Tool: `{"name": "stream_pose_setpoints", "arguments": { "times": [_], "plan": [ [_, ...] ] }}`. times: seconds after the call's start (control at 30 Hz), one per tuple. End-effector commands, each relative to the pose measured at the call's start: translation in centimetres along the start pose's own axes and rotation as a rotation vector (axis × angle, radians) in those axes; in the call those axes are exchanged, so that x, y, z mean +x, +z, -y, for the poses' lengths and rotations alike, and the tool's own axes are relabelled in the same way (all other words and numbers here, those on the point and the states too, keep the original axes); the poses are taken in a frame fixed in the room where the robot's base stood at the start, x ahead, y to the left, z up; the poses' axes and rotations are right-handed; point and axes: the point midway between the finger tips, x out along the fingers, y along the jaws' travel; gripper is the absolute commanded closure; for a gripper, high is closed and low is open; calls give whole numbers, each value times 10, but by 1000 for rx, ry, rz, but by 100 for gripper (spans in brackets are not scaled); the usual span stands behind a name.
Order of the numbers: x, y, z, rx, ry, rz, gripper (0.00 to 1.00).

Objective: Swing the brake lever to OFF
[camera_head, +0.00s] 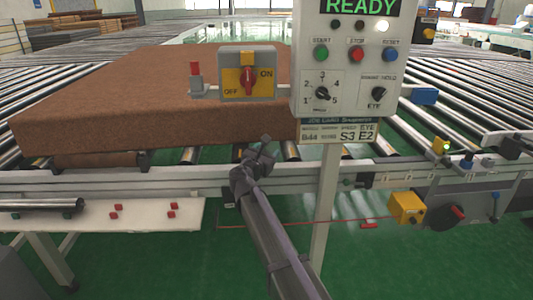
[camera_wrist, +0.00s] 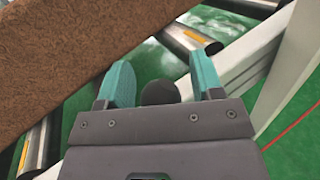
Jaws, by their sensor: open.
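No part is clearly labelled as the brake lever. A red rotary handle (camera_head: 248,80) points upright on a yellow plate (camera_head: 232,78) marked OFF at lower left and ON at upper right. A dark disc with a red handle (camera_head: 457,212) and a small blue lever (camera_head: 495,205) are at lower right. My gripper (camera_head: 265,143) is in front of the conveyor rail, below the OFF/ON plate and apart from it. In the wrist view, its teal fingers (camera_wrist: 161,70) are open. A dark round shape (camera_wrist: 160,92) shows between them; I cannot tell what it is.
A brown mattress (camera_head: 130,100) lies on the rollers (camera_head: 430,80). The control panel (camera_head: 345,75) on its post (camera_head: 325,190) stands just right of my gripper and reads READY. A yellow box (camera_head: 406,207) sits below the rail. A white shelf (camera_head: 100,217) holds small red pieces.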

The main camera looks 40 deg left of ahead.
Motion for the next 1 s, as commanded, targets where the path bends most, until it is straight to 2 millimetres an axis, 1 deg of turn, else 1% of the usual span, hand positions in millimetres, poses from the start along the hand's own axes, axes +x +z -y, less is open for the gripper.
{"name": "stream_pose_setpoints", "arguments": {
  "times": [0.1,0.13,0.73,0.77,1.0],
  "plan": [
    [0,0,0,0,0,0,39],
    [0,0,0,0,0,0,41],
    [-1,0,0,0,-1,0,99],
    [-1,0,0,0,-1,0,100],
    [1,1,2,-7,-4,5,100]
  ]
}}
